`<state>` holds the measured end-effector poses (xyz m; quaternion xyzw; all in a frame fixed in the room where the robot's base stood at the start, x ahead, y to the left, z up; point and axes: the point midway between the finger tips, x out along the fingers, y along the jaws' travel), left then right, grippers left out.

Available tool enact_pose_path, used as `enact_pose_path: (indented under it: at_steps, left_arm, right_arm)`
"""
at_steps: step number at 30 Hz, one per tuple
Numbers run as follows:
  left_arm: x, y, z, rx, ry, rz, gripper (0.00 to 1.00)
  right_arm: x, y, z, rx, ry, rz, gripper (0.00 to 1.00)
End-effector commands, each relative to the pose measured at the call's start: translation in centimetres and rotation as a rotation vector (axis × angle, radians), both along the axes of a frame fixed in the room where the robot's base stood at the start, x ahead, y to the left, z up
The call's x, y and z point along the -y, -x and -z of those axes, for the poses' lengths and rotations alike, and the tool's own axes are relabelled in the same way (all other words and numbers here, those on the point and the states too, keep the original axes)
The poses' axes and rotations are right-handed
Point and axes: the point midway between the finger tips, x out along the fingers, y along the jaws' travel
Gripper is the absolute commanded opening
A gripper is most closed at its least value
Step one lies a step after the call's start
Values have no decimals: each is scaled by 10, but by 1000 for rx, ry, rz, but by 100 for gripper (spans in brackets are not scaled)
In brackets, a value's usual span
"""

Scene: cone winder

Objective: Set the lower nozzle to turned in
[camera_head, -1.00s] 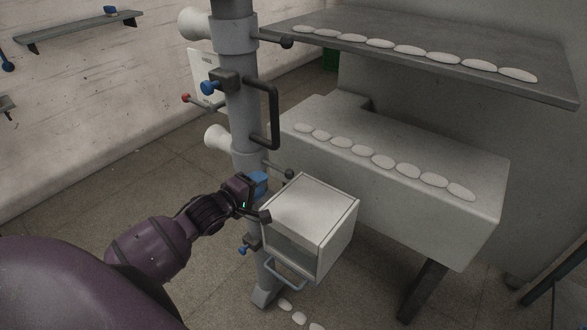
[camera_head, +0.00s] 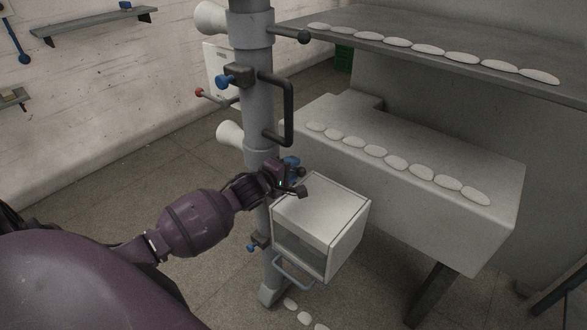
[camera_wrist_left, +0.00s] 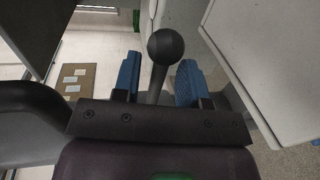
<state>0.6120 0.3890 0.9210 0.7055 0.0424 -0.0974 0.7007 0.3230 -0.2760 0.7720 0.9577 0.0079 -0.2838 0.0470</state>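The lower nozzle (camera_head: 230,134) is a pale flared cone sticking out to the left of the grey post. Its short dark lever ends in a ball knob (camera_wrist_left: 166,46), on the post's right side; in the head view my gripper mostly hides it. My left gripper (camera_head: 291,166) is at this knob, just above the white box. In the left wrist view, the open blue fingers (camera_wrist_left: 160,78) stand either side of the lever, with gaps visible and the ball near their tips. My right gripper is not in view.
The grey post (camera_head: 253,95) carries a black handle (camera_head: 290,110), a blue knob (camera_head: 222,81) and a red-tipped lever (camera_head: 199,92). A white box (camera_head: 320,210) stands close below my gripper. A higher nozzle (camera_head: 210,17) has its own ball lever (camera_head: 304,37). Shelves with white pieces lie right.

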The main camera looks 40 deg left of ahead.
Motion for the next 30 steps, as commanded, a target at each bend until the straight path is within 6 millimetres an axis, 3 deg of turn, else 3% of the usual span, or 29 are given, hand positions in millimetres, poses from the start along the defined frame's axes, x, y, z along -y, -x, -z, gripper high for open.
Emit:
enact_pose_path:
  at_steps: [13,14,21,30]
  left_arm:
    - [1,-10,2,1,-1,0,39]
    - [1,-10,2,1,-1,0,38]
    - [1,-9,2,1,-1,1,1]
    - [1,-9,2,0,1,3,0]
  right_arm:
    - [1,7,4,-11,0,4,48]
    - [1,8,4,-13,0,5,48]
    - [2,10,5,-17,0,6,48]
    - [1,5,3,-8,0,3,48]
